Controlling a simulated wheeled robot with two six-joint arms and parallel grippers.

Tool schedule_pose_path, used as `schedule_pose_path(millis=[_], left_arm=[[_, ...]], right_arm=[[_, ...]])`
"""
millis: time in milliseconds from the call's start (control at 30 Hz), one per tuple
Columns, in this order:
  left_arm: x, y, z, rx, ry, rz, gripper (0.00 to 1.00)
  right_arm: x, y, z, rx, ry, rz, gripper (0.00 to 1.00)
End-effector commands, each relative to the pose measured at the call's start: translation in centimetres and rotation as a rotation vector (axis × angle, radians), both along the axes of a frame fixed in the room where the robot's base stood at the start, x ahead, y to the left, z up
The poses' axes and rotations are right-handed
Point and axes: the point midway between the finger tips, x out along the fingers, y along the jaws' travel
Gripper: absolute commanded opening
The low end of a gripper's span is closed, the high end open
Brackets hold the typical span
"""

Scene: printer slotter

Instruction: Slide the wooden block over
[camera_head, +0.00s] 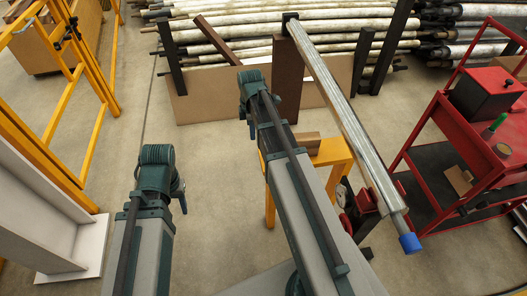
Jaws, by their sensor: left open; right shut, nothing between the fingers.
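A small brown wooden block (307,143) lies on a yellow stand (333,151) near the middle of the view. My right arm hides part of the stand's left side. My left gripper (160,167) is at the far end of the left arm, over bare floor, well left of the block. My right gripper (254,88) is at the far end of the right arm, above and left of the block in the picture, apart from it. Left is open, right is shut and empty; their fingers are small and hard to make out.
A long metal roller (345,120) with a blue end slants past the stand's right side. A red cart (460,145) stands at the right. Several pale rollers (270,27) lie at the back. Yellow railing (70,95) is at the left. The floor between is clear.

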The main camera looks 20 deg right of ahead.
Motion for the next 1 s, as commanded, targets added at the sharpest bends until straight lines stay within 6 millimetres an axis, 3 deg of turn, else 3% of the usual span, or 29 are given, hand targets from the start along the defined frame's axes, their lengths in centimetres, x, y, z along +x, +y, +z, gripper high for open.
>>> schedule_pose_path(millis=[367, 1000], left_arm=[[0.0, 0.0, -1.7, 0.000, 0.000, 0.000, 0.50], [0.0, 0.0, -10.3, 0.000, 0.000, 0.000, 0.50]], right_arm=[[0.0, 0.1, -1.7, 0.000, 0.000, 0.000, 0.00], [0.0, 0.1, -10.3, 0.000, 0.000, -0.001, 0.00]])
